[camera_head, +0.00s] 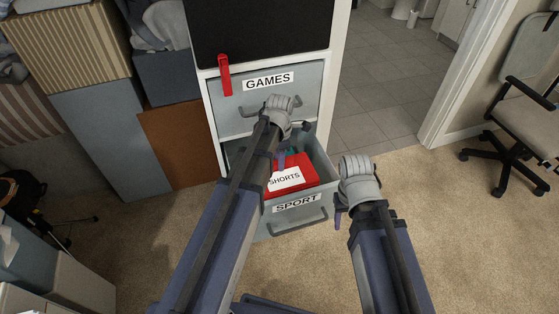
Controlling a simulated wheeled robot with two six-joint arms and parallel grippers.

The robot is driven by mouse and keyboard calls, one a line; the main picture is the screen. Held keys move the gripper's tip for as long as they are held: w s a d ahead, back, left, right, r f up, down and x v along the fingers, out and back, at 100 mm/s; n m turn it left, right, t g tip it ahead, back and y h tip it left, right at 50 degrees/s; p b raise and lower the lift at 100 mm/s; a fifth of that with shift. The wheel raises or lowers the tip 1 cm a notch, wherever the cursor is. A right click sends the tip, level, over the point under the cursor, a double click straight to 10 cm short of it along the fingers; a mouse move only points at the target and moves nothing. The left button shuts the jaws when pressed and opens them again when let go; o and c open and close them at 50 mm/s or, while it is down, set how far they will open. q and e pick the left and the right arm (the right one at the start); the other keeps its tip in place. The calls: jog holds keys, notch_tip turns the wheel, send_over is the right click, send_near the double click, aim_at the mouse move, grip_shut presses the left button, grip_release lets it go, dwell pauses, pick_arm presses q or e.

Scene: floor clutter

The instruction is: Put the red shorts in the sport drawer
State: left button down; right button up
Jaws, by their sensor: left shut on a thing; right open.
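The red shorts (307,169), a folded red bundle with a white SHORTS label, are in the open sport drawer (318,206), inside its front end. My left gripper (281,162) reaches down over the drawer and is shut on the shorts at their back left edge. My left arm hides part of the drawer's left side. My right gripper (341,205) is open and empty, just right of the drawer's front corner.
Boxes and bins (105,135) stand at the left. An office chair (515,135) is at the right. Carpet (470,240) is clear at the right front.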

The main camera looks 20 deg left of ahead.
pick_arm(q)
notch_tip(320, 180, down, 5)
jog(key=b, duration=0.4)
jog(key=shift+f, duration=0.1)
jog(key=c, duration=0.6)
grip_release()
notch_tip(320, 180, up, 8)
jog(key=p, duration=0.8)
